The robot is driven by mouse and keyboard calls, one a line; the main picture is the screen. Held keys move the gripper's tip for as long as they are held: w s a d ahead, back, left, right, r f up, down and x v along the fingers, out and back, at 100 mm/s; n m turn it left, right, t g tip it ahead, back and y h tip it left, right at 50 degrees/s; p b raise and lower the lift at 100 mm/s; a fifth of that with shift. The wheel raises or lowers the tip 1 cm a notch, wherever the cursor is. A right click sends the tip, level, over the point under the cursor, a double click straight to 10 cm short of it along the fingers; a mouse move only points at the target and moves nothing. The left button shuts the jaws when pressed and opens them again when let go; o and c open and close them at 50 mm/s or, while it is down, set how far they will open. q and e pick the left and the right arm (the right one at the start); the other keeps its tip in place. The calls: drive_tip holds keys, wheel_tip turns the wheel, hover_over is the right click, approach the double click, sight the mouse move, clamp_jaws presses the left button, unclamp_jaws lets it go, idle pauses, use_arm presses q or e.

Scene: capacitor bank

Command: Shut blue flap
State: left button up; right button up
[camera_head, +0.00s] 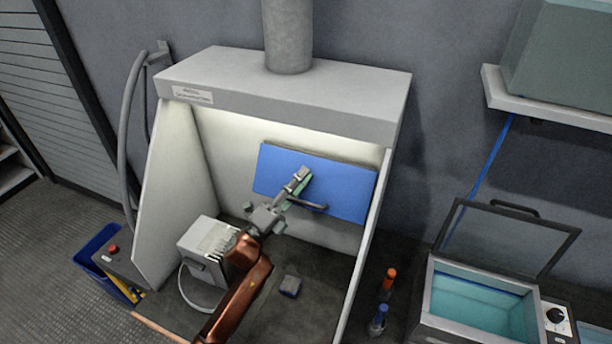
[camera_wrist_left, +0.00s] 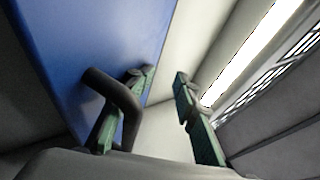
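The blue flap (camera_head: 335,186) is a flat panel at the back wall inside the hood. A pale edge shows behind its top, so it seems to stand a little off the wall. Its dark bar handle (camera_head: 311,205) is near the lower edge. My left gripper (camera_head: 298,184) is in front of the flap, close to the handle. In the left wrist view the fingers (camera_wrist_left: 161,80) are apart with nothing clamped between them. The curved handle (camera_wrist_left: 122,98) crosses the left-hand finger; I cannot tell whether they touch. The flap (camera_wrist_left: 95,45) fills the upper left there. My right gripper is not in view.
The hood (camera_head: 285,98) has side walls left and right of my arm. A white box (camera_head: 203,252) stands inside at left, and a small blue-grey block (camera_head: 290,286) lies on its floor. Two bottles (camera_head: 388,279) and a water bath (camera_head: 478,300) stand right, outside.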

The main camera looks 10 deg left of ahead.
use_arm(q)
drive_tip(key=shift+s+a+f+p, duration=0.3)
drive_tip(key=shift+s+a, duration=0.3)
drive_tip(key=shift+s, duration=0.25)
drive_tip(key=s+a, duration=0.2)
drive_tip(key=s+p, duration=0.1)
drive_tip(key=s, duration=0.1)
drive_tip(key=shift+s+a+f, duration=0.1)
drive_tip(key=shift+a+f, duration=0.05)
drive_tip(key=shift+a, duration=0.25)
drive_tip(key=shift+c, duration=0.3)
